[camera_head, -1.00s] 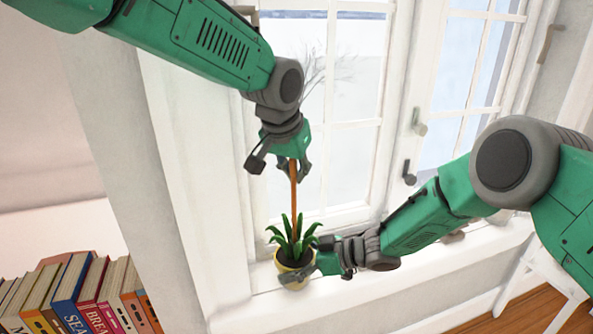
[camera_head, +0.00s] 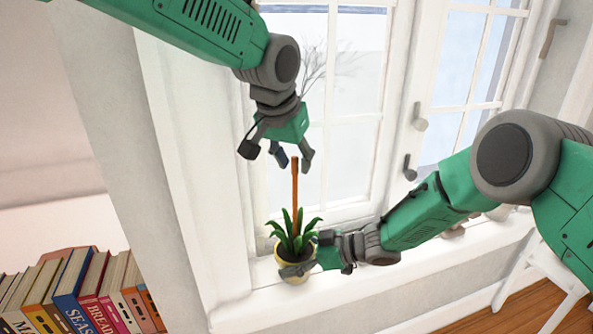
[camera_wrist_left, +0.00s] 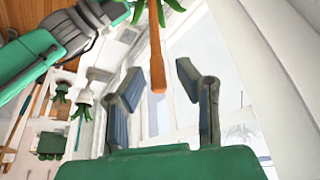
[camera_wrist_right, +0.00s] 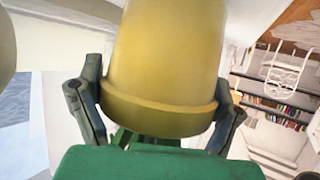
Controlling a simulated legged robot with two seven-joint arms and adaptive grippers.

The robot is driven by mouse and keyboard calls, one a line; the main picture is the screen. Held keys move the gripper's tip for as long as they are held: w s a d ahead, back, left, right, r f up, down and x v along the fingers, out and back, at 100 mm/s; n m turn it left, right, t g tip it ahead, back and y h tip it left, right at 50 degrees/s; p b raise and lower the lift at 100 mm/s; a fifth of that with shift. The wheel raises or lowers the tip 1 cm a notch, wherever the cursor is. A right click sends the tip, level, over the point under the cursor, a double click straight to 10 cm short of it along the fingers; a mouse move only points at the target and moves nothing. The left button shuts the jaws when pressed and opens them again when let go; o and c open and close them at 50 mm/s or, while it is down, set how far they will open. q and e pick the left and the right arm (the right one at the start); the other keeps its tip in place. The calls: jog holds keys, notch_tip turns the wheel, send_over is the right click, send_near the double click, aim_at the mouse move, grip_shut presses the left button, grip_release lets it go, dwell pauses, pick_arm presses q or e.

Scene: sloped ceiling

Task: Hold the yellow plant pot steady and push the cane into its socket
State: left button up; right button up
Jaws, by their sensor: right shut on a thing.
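The yellow plant pot (camera_head: 292,272) stands on the white windowsill with a green plant (camera_head: 294,238) in it. The brown cane (camera_head: 295,196) stands upright among the leaves; its lower end is hidden by them. My right gripper (camera_head: 296,270) is shut on the pot from the right, and the right wrist view shows the pot (camera_wrist_right: 165,60) between its fingers. My left gripper (camera_head: 292,160) is open just above the cane's top end. In the left wrist view the cane tip (camera_wrist_left: 158,80) lies between the spread fingers (camera_wrist_left: 160,85), apart from both.
The windowsill (camera_head: 240,312) runs along the window, clear to the left of the pot. A row of books (camera_head: 85,290) stands at the lower left. Window handles (camera_head: 409,166) stick out behind my right arm. A white chair (camera_head: 550,265) is at the far right.

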pick_arm(q)
jog(key=v, duration=0.8)
jog(key=shift+r, duration=0.3)
pick_arm(e)
jog(key=o, duration=1.5)
